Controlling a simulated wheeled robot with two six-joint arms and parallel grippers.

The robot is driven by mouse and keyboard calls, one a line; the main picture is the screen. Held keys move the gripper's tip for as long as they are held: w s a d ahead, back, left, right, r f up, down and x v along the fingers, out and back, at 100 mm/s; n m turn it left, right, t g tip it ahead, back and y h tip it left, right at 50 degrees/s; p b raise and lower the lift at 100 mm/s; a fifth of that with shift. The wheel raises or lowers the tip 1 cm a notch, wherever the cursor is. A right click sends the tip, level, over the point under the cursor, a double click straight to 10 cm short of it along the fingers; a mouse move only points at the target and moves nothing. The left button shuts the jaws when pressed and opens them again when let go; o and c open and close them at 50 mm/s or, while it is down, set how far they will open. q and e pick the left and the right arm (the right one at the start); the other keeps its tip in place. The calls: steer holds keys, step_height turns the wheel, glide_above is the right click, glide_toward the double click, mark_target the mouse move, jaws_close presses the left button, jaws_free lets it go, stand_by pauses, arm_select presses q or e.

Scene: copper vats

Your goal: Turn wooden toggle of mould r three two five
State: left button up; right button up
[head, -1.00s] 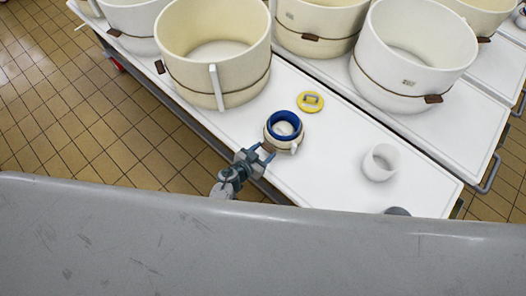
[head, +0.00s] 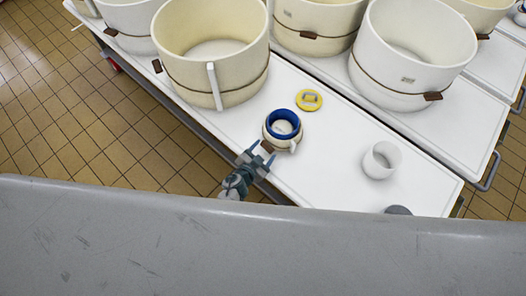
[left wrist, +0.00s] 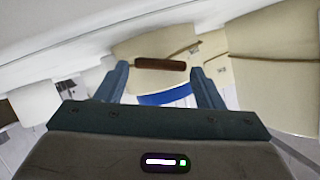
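A small cream mould (head: 270,133) with a blue inner rim (head: 284,115) stands on the white table. Its brown wooden toggle (head: 267,146) is on the side facing my left gripper. No number is readable on it. My left gripper (head: 260,155) is open beside the mould, its fingers pointing at the toggle. In the left wrist view, the toggle (left wrist: 160,64) lies crosswise beyond and between the open fingertips (left wrist: 160,72), with the blue rim (left wrist: 165,97) beyond the fingers. Whether the fingers touch the toggle cannot be told; a gap seems to show. My right gripper is not in view.
A yellow disc (head: 309,101) lies behind the mould, and a small white cup (head: 381,160) stands to its right. Large vats (head: 208,85) with cords and brown toggles stand behind. The white table (head: 335,170) is clear between mould and cup.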

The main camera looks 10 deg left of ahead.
arm_select(q)
steer(key=shift+o, duration=0.9)
steer(key=shift+s+a+r, duration=0.1)
steer(key=shift+s, duration=0.1)
steer(key=p+v, duration=0.2)
steer(key=v, duration=0.8)
steer(key=shift+p, duration=0.35)
steer(key=shift+s, duration=0.15)
